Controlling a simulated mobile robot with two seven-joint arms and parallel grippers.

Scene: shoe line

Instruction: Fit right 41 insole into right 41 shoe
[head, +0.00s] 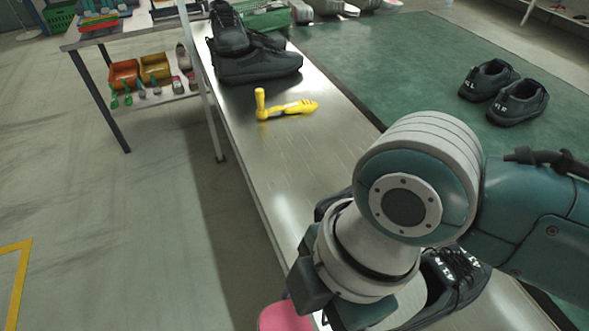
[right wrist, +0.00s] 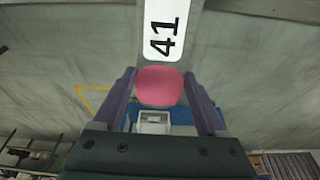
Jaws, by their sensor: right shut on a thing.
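My right gripper (right wrist: 160,88) is shut on a pink insole (right wrist: 160,86). The insole's pink end (head: 285,317) shows at the bottom edge of the head view, beside the metal bench. My right arm hides most of this gripper there. A black laced shoe (head: 458,278) with white lettering stands on the bench just right of my right wrist, partly covered by it. Another dark shoe part (head: 330,203) shows behind the wrist. The lettering is too small to read. A white label marked 41 (right wrist: 166,28) is at the top of the right wrist view. My left gripper is out of view.
A yellow tool (head: 288,108) lies on the metal bench (head: 300,160). Black shoes (head: 255,66) are stacked at its far end. Two black shoes (head: 515,102) stand on the green mat (head: 400,60). A shelf with orange and yellow bins (head: 155,67) is at the left. The floor at left is clear.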

